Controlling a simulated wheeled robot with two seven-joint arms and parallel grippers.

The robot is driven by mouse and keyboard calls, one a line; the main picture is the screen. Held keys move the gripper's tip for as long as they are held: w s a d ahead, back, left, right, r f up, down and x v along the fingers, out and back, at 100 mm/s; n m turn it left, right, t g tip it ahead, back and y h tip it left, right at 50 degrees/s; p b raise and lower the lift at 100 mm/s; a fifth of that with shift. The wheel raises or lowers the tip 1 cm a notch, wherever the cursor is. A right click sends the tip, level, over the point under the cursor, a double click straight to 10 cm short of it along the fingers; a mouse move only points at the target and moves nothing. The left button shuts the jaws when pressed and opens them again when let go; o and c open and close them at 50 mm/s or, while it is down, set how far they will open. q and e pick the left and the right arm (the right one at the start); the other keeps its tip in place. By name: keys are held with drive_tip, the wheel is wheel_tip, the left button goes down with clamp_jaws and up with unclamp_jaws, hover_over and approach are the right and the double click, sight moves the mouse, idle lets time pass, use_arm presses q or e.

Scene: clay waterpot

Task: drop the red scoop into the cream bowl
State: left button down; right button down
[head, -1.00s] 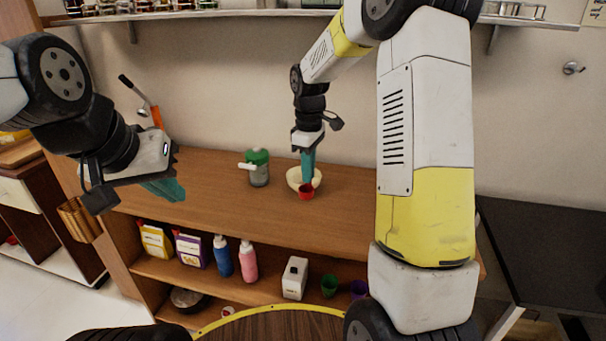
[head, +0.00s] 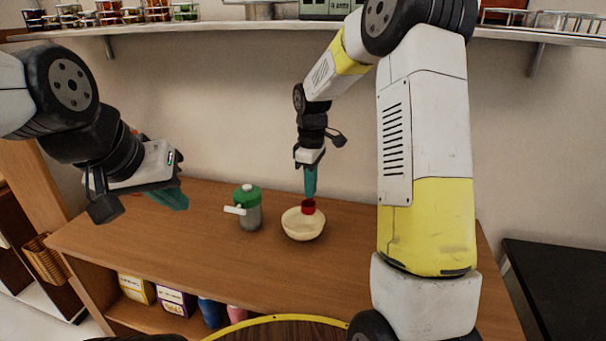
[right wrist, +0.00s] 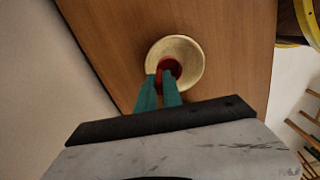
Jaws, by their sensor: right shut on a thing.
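The cream bowl (head: 303,228) stands on the wooden counter, right of its middle. The red scoop (head: 308,206) is at the tips of my right gripper (head: 310,192), over the back part of the bowl in the head view. In the right wrist view, the red scoop (right wrist: 170,66) shows between the teal fingertips (right wrist: 162,86) with the bowl (right wrist: 190,50) behind it. My right gripper is shut on the scoop. I cannot tell whether the scoop touches the bowl. My left gripper (head: 172,198) is far left above the counter; its finger gap is not clear.
A grey canister with a green lid (head: 247,208) stands left of the bowl on the counter (head: 180,255). Boxes and bottles sit on the shelf below. A wall shelf (head: 230,27) with jars runs above. The counter in front of the bowl is clear.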

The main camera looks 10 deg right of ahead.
sight(310, 201)
drive_tip(key=shift+f, duration=1.55)
drive_tip(key=c, duration=1.4)
unclamp_jaws()
wheel_tip(310, 201, up, 3)
drive_tip(key=shift+r, duration=0.15)
drive_tip(key=s+a+r, duration=0.1)
drive_tip(key=s+a, duration=0.2)
drive_tip(key=s, duration=1.2)
drive_tip(key=shift+s+a+r, duration=0.15)
drive_tip(key=shift+s+r, duration=0.2)
drive_tip(key=shift+s, duration=0.05)
